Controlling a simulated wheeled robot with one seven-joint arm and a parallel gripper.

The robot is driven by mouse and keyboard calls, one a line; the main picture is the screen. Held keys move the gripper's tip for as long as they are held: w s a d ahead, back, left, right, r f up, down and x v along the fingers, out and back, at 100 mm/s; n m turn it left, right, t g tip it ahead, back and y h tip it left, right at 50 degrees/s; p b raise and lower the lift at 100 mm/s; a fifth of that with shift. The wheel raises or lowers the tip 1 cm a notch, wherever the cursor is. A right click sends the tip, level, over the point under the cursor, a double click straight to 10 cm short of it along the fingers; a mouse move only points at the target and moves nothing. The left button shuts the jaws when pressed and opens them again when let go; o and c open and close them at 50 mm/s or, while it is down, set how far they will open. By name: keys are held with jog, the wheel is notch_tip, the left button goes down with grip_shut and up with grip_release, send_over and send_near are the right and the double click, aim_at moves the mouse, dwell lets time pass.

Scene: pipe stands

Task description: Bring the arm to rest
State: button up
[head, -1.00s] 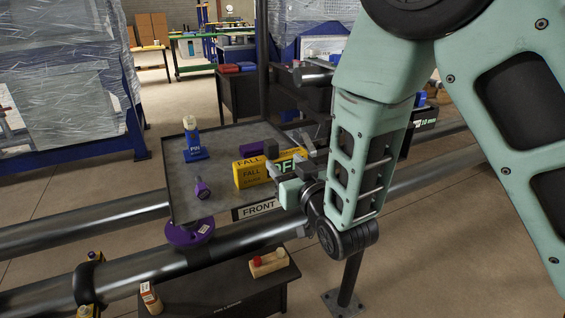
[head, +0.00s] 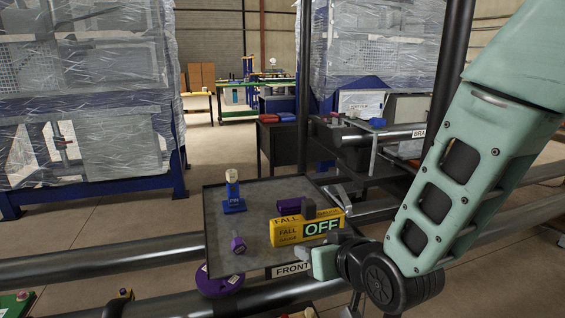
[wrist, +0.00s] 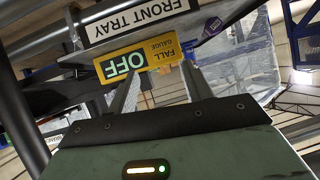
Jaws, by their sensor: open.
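My gripper (wrist: 160,76) is open in the wrist view, its two fingers apart with nothing held between them. Beyond the fingertips is the yellow fall gauge (wrist: 113,66) with a green OFF panel; whether they touch cannot be told. In the head view the fall gauge (head: 287,232) stands at the front right of the front tray (head: 262,253). My arm comes down from the upper right, with its wrist in front of the tray's right corner. The wrist partly hides that corner, and the fingers are hard to make out there.
On the tray are a blue stand with a pale top (head: 233,193), a purple knobbed piece (head: 238,245) and a purple block (head: 290,206). Steel pipes (head: 110,258) run across below. A dark upright post (head: 303,90) stands behind. Wrapped racks (head: 85,90) are at the back left.

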jog(key=s+d+r+n+g+h+p, duration=0.1)
jog(key=s+d+r+g+p, duration=0.1)
jog(key=s, duration=0.6)
jog(key=s+d+r+n+g+h+p, duration=0.1)
jog(key=s+d+r+g+h, duration=0.1)
jog(key=s+g, duration=0.3)
jog(key=s+d+r+n+g+h+p, duration=0.1)
jog(key=s+r+g, duration=0.3)
jog(key=s, duration=0.6)
jog(key=shift+s+d+r+n+p, duration=0.25)
jog(key=shift+s+d+n+p, duration=0.1)
jog(key=shift+d+n+p, duration=0.4)
jog(key=shift+a, duration=0.15)
